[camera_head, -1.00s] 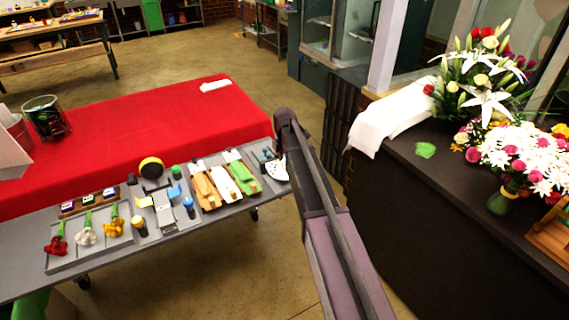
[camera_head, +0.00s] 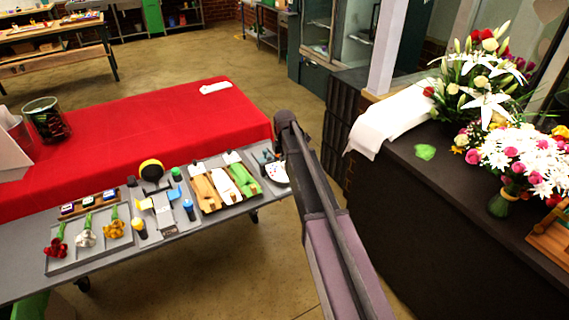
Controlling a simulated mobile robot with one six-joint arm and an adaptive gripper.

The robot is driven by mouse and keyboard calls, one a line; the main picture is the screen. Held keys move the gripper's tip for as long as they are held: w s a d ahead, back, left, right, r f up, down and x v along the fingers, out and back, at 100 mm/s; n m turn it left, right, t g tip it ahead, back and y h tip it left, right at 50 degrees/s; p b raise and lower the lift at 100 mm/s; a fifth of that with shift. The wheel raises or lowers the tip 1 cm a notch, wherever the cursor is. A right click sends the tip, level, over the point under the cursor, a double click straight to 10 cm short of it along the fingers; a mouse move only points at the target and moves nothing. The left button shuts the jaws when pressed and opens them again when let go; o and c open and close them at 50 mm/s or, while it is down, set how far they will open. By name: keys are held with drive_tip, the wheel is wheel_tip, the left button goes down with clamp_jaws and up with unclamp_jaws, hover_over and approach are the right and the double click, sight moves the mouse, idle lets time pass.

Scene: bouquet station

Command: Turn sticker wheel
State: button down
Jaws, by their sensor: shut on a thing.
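The sticker wheel (camera_head: 278,174) is a small white disc with coloured marks, at the right end of the grey table. My arm comes up from the lower right and bends down beside the wheel. My gripper (camera_head: 276,152) is at the wheel's upper edge, small and largely hidden by my own arm. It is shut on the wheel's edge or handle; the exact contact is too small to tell.
The grey table (camera_head: 115,264) also bears a tray with three flowers, small bottles and a holder of wrapping rolls (camera_head: 222,186). A red-covered table (camera_head: 130,140) stands behind. A dark counter (camera_head: 440,215) with bouquets is at the right. Floor shows between.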

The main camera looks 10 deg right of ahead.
drive_tip(key=m, duration=1.2)
drive_tip(key=shift+m, duration=0.4)
drive_tip(key=m, duration=1.3)
drive_tip(key=c, duration=0.6)
unclamp_jaws()
